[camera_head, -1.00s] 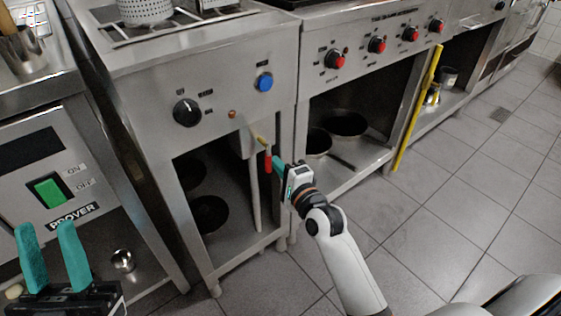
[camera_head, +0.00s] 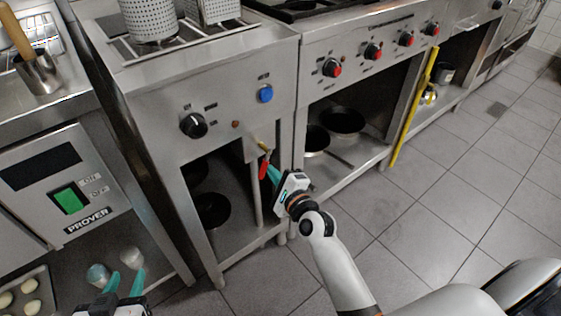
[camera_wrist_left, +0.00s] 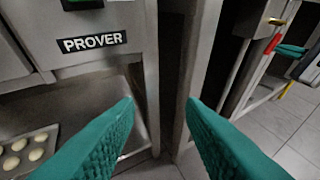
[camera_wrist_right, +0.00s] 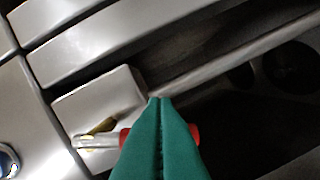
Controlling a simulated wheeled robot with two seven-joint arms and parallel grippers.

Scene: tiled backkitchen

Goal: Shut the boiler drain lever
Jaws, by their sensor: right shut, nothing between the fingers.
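The drain lever has a red handle (camera_head: 264,167) that hangs steeply down below a brass-coloured valve (camera_head: 262,147) on the boiler unit's front. My right gripper (camera_head: 270,171) is shut and empty, its teal fingertips close beside the red handle's right side. In the right wrist view its closed fingers (camera_wrist_right: 160,102) cover the middle of the red handle (camera_wrist_right: 194,133), which shows on both sides of them. I cannot tell whether they touch. My left gripper (camera_head: 124,281) is open and empty, low at the left in front of the prover; its parted fingers (camera_wrist_left: 160,103) show in the left wrist view.
The prover (camera_head: 89,226) stands left of the boiler unit, with a tray of dough balls (camera_head: 31,287) low down. The cooker with red knobs (camera_head: 332,68) and pans below stands right. A yellow bar (camera_head: 413,108) leans there. The tiled floor (camera_head: 440,190) is clear.

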